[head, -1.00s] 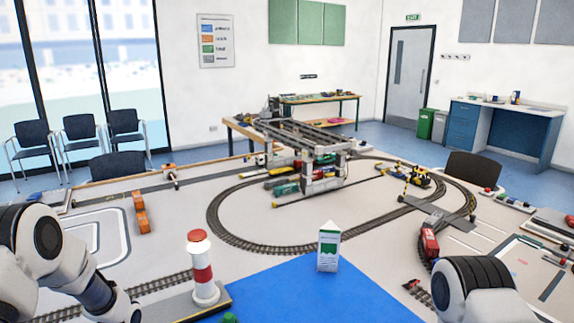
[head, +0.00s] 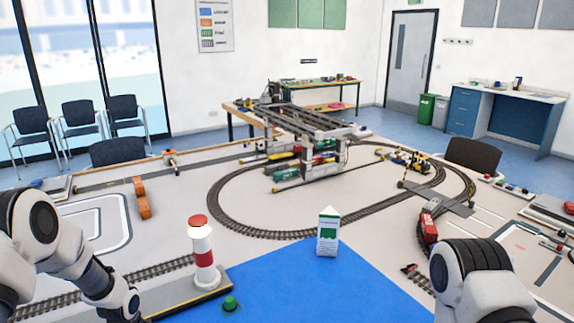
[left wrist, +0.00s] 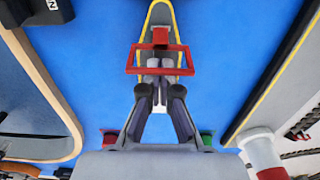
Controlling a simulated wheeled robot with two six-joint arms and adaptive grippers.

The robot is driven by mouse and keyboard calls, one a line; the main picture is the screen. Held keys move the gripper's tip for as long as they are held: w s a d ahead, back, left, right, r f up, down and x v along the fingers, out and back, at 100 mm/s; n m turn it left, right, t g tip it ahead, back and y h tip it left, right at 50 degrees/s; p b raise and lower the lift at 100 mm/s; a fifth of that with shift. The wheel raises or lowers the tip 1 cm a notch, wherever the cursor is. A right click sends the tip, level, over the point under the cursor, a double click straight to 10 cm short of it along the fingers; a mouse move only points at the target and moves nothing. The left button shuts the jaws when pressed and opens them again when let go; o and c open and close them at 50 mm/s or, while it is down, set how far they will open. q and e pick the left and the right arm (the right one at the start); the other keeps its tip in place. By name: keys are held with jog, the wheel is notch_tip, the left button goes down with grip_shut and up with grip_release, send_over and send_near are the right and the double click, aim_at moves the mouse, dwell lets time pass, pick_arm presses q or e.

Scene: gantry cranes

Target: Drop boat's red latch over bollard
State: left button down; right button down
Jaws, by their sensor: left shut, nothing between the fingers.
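In the left wrist view, a grey boat (left wrist: 149,25) with a yellow edge lies on the blue water surface (left wrist: 85,60). A red rectangular latch frame (left wrist: 183,52) is at its near end. My left gripper (left wrist: 160,66) is shut, with its fingertips at the latch frame; I cannot tell whether they touch it or sit inside its opening. Nothing shows pinched between the fingers. I cannot make out the bollard. In the head view, the boat, latch and left gripper are out of frame. My right arm enters at lower right, but its gripper is out of view.
A red-and-white lighthouse (head: 204,257) stands on the quay (head: 170,312) beside the blue water. A green buoy (head: 230,303) is close by. A white-and-green carton-shaped tower (head: 328,235) stands at the water's far edge. Train tracks and a gantry crane (head: 322,160) lie beyond.

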pick_arm(q)
jog(key=shift+s+a+p, duration=0.5)
jog(key=shift+a+p, duration=0.15)
jog(key=shift+a, duration=0.2)
jog(key=shift+s+a+p, duration=0.5)
jog(key=shift+a+p, duration=0.1)
jog(key=shift+a, duration=0.3)
jog(key=shift+s+a+p, duration=0.5)
jog(key=shift+a+p, duration=0.15)
jog(key=shift+a, duration=0.2)
notch_tip(320, 180, up, 10)
jog(key=s+a+p, duration=0.1)
jog(key=a+p, duration=0.1)
jog(key=p, duration=0.8)
jog(key=shift+s+a+p, duration=0.3)
jog(key=shift+s+p, duration=0.05)
jog(key=shift+w, duration=0.1)
